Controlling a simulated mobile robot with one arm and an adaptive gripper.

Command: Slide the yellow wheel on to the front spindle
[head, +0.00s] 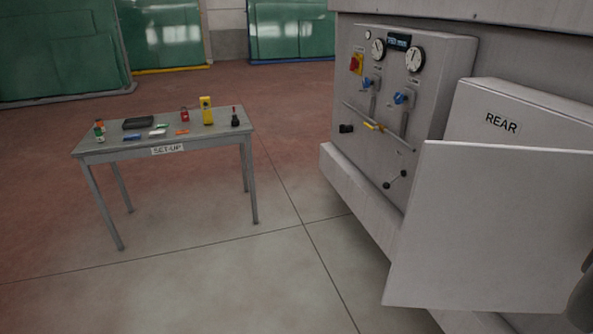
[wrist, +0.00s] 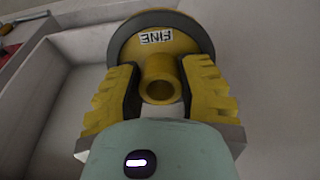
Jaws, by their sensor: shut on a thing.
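The yellow wheel (wrist: 190,40) shows in the wrist view. It is a round disc with a dark rim, a white label reading FINE, and a yellow tubular hub (wrist: 160,78) facing the camera. My gripper (wrist: 160,82) is shut on the hub, with one yellow-padded finger at each side of it. The wheel is held beyond the fingertips. The front spindle cannot be made out in either view. In the head view the wheel and my gripper do not show; only a dark piece shows at the right edge.
A grey machine carries a control panel (head: 385,110) with gauges and valves. A box marked REAR (head: 530,115) and a pale open panel (head: 480,230) stand at the right. A SET-UP table (head: 210,140) with small items stands at the left. Floor between them is clear.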

